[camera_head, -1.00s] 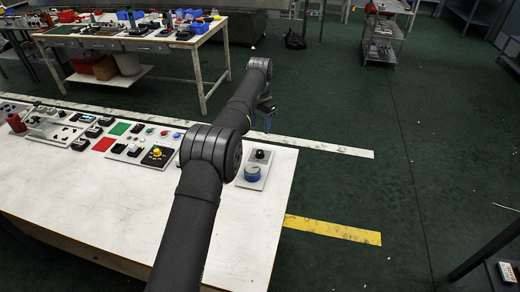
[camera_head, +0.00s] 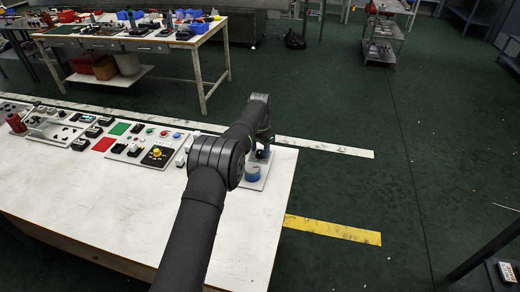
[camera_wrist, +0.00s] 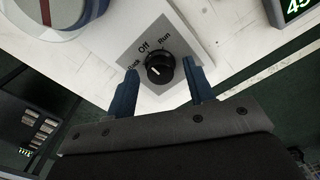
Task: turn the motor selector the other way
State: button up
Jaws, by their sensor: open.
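The motor selector is a black round knob (camera_wrist: 159,69) on a grey label plate (camera_wrist: 135,45) marked "Off", "Run" and a partly hidden word ending in "ack". Its white pointer line points toward the partly hidden word's side, though the exact mark is hard to tell. My gripper (camera_wrist: 161,82) is open in the wrist view, with one blue finger on each side of the knob and gaps between. In the head view my gripper (camera_head: 263,150) is over the small panel at the table's right end, and my arm hides part of it.
A blue round dial (camera_head: 252,173) sits on the same panel, close to the gripper. A green-digit display (camera_wrist: 298,8) is at the wrist view's upper right. The white table (camera_head: 120,210) has several control panels to the left; its front area is clear.

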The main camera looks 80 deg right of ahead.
jog(key=c, duration=1)
jog(key=shift+n, duration=0.4)
jog(key=n, duration=0.4)
jog(key=shift+n, duration=0.4)
jog(key=shift+r+n, duration=0.1)
jog(key=shift+n, duration=2.1)
jog(key=o, duration=1)
